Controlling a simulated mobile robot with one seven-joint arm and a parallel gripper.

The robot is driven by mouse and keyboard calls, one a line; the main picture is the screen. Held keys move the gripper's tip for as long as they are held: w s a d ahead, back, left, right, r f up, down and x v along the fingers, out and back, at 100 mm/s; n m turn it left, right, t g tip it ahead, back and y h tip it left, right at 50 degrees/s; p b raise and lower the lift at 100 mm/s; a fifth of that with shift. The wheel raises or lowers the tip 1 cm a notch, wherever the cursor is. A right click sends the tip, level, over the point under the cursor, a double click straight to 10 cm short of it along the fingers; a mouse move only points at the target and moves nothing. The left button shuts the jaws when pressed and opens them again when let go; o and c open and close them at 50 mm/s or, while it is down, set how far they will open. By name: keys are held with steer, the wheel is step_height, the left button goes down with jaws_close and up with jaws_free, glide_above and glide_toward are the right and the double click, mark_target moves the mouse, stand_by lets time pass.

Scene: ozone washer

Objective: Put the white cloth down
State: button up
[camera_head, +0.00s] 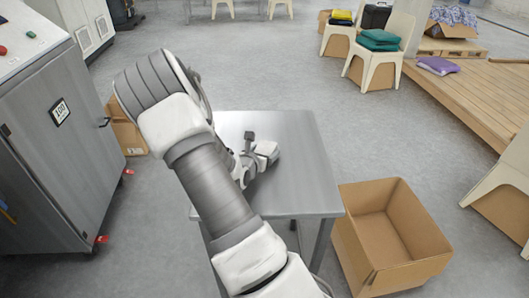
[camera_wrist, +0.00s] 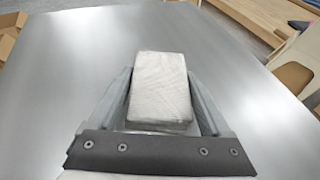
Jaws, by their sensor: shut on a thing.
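The white cloth (camera_wrist: 161,95) is a folded, block-like bundle seen in the wrist view. It sits between the two grey fingers of my gripper (camera_wrist: 158,76), which is shut on it. Below and around it is the bare grey metal top of a table (camera_head: 295,185). Whether the cloth touches the tabletop or hangs a little above it, I cannot tell. In the head view my arm reaches over the table and hides the gripper's fingers and the cloth.
An open, empty cardboard box (camera_head: 385,235) stands on the floor right of the table. A grey cabinet (camera_head: 55,150) stands at the left. Chairs with folded cloths (camera_head: 380,38) and a wooden platform (camera_head: 470,90) are at the right. The visible tabletop is otherwise clear.

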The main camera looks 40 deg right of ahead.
steer(key=shift+f, duration=0.1)
steer(key=shift+f, duration=0.15)
steer(key=o, duration=1.2)
steer(key=shift+c, duration=0.2)
